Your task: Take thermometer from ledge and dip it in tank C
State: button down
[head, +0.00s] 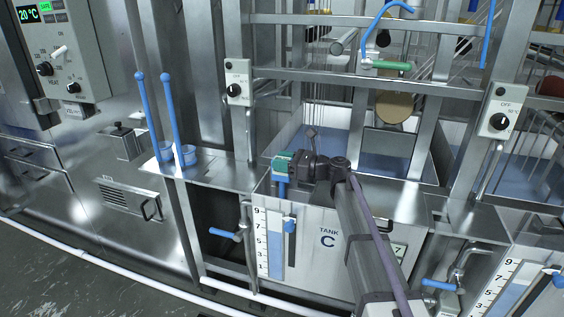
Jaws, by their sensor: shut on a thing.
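My gripper (284,166) is at the front rim of tank C, near its left corner. It is shut on a slim blue piece (281,186), which I take to be the thermometer; it hangs down below the teal-green jaw end. Most of it is hidden by the jaws. Tank C (318,215) has a pale front with a black letter C and a numbered scale, and blue liquid inside. The held piece appears in front of or over the rim; I cannot tell if it touches the tank. The ledge (222,172) lies left of the gripper.
Two blue long-handled cups (187,154) stand on the ledge. A control box (238,82) on a post and a metal crossbar (370,83) are above the tank. A green-handled valve (390,65) hangs behind. Another tank (510,285) stands at the right.

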dwell(0.8)
notch_tip(320, 180, up, 20)
jog(key=p, duration=2)
